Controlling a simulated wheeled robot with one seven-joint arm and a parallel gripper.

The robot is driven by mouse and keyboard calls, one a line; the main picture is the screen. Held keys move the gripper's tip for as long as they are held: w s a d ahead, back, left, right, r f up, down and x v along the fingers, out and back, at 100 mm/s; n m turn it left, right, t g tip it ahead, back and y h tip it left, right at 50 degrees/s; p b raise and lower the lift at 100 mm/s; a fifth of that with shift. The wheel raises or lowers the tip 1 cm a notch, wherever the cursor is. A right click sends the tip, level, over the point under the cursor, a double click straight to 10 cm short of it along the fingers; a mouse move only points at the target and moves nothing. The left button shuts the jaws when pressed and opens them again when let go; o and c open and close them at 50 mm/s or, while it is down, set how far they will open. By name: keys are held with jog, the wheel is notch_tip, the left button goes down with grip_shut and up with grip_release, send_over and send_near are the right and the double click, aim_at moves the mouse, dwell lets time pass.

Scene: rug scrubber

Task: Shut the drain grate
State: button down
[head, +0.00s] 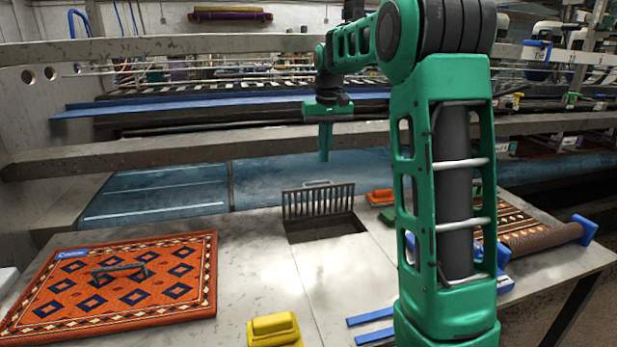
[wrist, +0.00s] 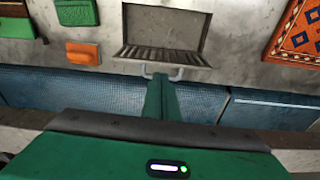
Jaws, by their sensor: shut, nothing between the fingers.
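The drain grate (head: 318,203) stands raised, close to upright, at the back edge of its square opening (head: 326,230) in the metal table. In the wrist view the grate (wrist: 165,56) shows as a row of bars along one edge of the dark opening (wrist: 162,26), with a light handle (wrist: 176,72) on it. My gripper (head: 324,158) points down behind and above the grate, with its green fingers shut and empty. In the wrist view the fingers (wrist: 160,88) appear beside the grate's handle; I cannot tell whether they touch it.
An orange patterned rug (head: 180,290) lies at the left. A yellow brush (head: 274,330) stands at the front and an orange one (head: 380,197) right of the opening. A rolled rug (head: 535,240) lies at the right. A metal beam (head: 230,143) runs behind the table.

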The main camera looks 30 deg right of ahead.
jog(key=w, duration=0.6)
notch_tip(320, 180, down, 10)
jog(key=w, duration=0.1)
jog(key=shift+d+n, duration=0.25)
jog(key=shift+n, duration=0.05)
